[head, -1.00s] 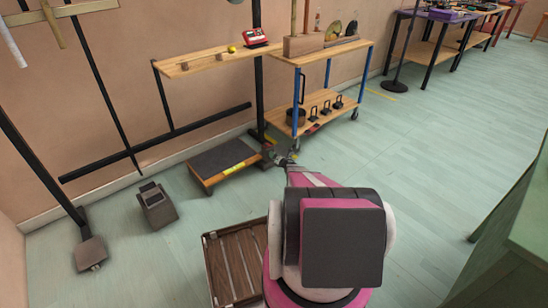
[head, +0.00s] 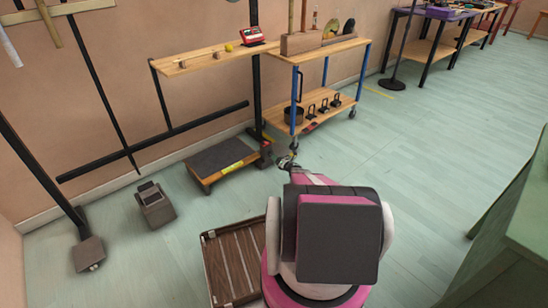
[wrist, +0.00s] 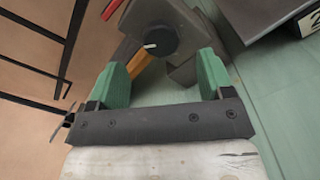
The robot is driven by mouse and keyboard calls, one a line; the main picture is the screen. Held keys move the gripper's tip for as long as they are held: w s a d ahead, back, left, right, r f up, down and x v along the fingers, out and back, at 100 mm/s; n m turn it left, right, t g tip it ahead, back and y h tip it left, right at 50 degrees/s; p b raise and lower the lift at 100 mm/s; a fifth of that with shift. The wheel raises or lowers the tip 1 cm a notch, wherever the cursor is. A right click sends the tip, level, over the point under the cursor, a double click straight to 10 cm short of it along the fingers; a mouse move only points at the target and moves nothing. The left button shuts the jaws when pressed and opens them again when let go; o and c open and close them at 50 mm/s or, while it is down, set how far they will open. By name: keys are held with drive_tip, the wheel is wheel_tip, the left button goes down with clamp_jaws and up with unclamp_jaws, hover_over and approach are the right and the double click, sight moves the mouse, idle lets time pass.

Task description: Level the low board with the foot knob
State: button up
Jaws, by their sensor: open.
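The low board (head: 222,155), dark-topped with wooden edges, sits close to the floor near the wall in the head view. A yellow strip (head: 232,168) lies along its right front side. My gripper (head: 287,162) is low, just right of the board and apart from it. In the wrist view, a dark round knob with a white mark (wrist: 152,40) is ahead of the gap between my green fingers. My gripper (wrist: 162,76) is open and empty there. The board's tilt is too small to judge.
A blue-legged cart (head: 325,110) stands just beyond my gripper, with a wooden shelf (head: 205,58) beside it. A grey block (head: 155,205) is on the floor to the left. A slatted wooden tray (head: 208,275) lies near my base.

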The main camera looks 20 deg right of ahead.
drive_tip(key=v, duration=0.4)
drive_tip(key=shift+s, duration=0.25)
drive_tip(key=shift+d, duration=0.1)
drive_tip(key=s+a+r+m+g+h, duration=0.2)
drive_tip(key=a+r+m+h, duration=0.1)
drive_tip(key=r+m, duration=0.4)
drive_tip(key=s+a+r+m+g+h, duration=0.1)
drive_tip(key=s+a+r+m+h, duration=0.25)
drive_tip(key=r, duration=0.55)
drive_tip(key=s+a+r+m+g+h, duration=0.2)
drive_tip(key=a+r+m+h, duration=0.15)
drive_tip(key=r+m, duration=0.3)
drive_tip(key=s+a+r+m+g+y, duration=0.1)
drive_tip(key=s+a+r+m+g, duration=0.3)
drive_tip(key=s+a+r, duration=0.3)
drive_tip(key=s+a+r+m+g+y, duration=0.1)
drive_tip(key=s+a+r+m+g, duration=0.3)
drive_tip(key=s, duration=1.2)
drive_tip(key=s+a+r+m+g+y, duration=0.1)
drive_tip(key=s+a+r+m+g, duration=0.3)
drive_tip(key=s+a+r+m, duration=0.3)
drive_tip(key=s+a+r, duration=0.3)
drive_tip(key=s+a, duration=0.2)
drive_tip(key=shift+s+y, duration=0.35)
drive_tip(key=shift+y, duration=0.05)
